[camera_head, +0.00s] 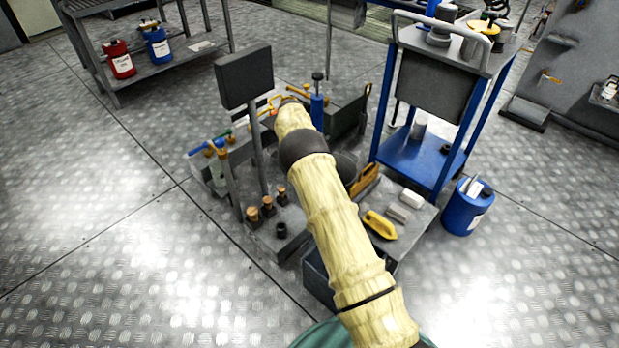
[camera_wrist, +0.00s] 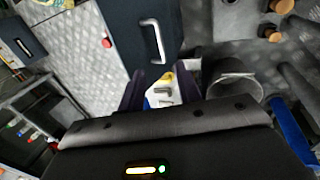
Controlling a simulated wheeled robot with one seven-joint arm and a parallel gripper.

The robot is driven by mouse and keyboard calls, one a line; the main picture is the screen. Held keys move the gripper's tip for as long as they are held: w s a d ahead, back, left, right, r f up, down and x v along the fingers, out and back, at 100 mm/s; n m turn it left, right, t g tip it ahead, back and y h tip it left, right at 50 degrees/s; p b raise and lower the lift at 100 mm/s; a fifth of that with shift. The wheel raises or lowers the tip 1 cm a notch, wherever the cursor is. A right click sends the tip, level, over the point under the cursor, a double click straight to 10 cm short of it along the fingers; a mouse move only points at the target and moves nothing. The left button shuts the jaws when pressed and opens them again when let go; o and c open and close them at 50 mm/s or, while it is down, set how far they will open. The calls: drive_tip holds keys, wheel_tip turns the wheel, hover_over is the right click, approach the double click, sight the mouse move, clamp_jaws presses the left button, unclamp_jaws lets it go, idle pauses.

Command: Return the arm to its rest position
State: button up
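My arm (camera_head: 335,220), in a pale yellow cover with dark joints, reaches from the bottom of the head view up over the cluttered work station in the middle. My gripper is not clearly visible in the head view, at the far end of the arm. In the wrist view my gripper (camera_wrist: 160,84) has its two dark fingers apart. I see nothing held between them; a yellow object (camera_wrist: 167,78) and pale blocks show through the gap, seemingly farther off.
A low platform with a yellow tool (camera_head: 380,225) stands right of my arm. A grey panel on a post (camera_head: 245,77) stands left. A blue-framed cart (camera_head: 420,165) and blue drum (camera_head: 467,207) are at right. The wrist view shows a bucket (camera_wrist: 236,86). Floor is open at left.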

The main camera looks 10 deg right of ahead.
idle(0.4)
drive_tip(key=s+d+r+n+t+y, duration=0.2)
drive_tip(key=s+d+r+n, duration=0.2)
drive_tip(key=s+r, duration=0.7)
drive_tip(key=s+a+r+n+t, duration=0.1)
drive_tip(key=s+r+n+t, duration=0.15)
drive_tip(key=s, duration=0.85)
drive_tip(key=s+a+r+n+t, duration=0.1)
drive_tip(key=s+r+n, duration=0.25)
drive_tip(key=s, duration=0.75)
drive_tip(key=w+r+p+v, duration=0.1)
drive_tip(key=w+p+v, duration=0.2)
drive_tip(key=p+v, duration=1.2)
drive_tip(key=w+p+v, duration=0.4)
drive_tip(key=p+v, duration=1.2)
drive_tip(key=p, duration=0.1)
drive_tip(key=shift+r+n, duration=0.4)
drive_tip(key=shift+r, duration=0.05)
